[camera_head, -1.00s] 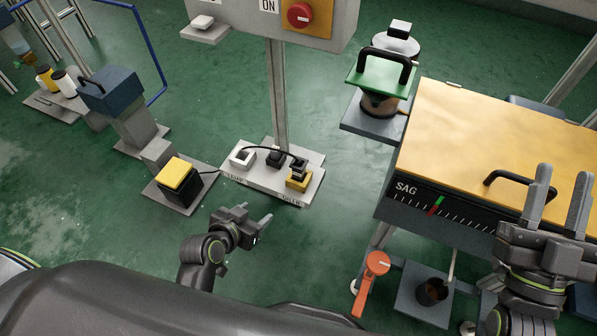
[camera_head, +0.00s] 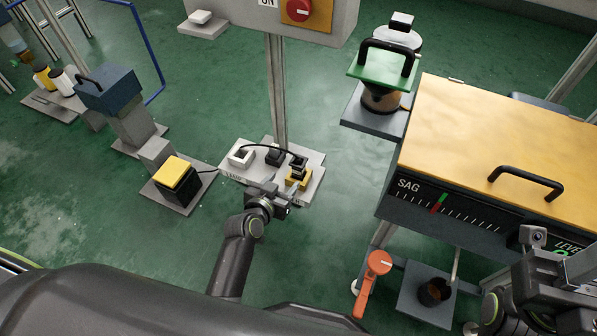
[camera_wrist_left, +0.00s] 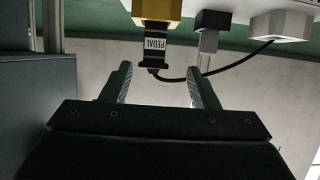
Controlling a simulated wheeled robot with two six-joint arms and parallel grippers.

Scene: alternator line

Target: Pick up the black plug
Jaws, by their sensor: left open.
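The black plug (camera_head: 299,163) stands in the yellow socket (camera_head: 293,181) on the pale board (camera_head: 230,172). In the left wrist view the plug (camera_wrist_left: 154,46) carries a PEDAL label and hangs below the yellow socket (camera_wrist_left: 157,11) as pictured. A black cord runs from it to the white socket (camera_head: 240,158). My left gripper (camera_head: 283,190) is beside the yellow socket, partly overlapping it in view. Its open fingers (camera_wrist_left: 160,82) point at the plug, with the plug's near end around fingertip level between them. My right gripper (camera_head: 570,255) is at lower right, its jaws unclear.
A black socket (camera_head: 275,157) sits between the white and yellow ones. A post (camera_head: 277,95) rises behind the board. A yellow-topped pedal (camera_head: 175,175) stands left, and the SAG bench (camera_head: 470,140) is right.

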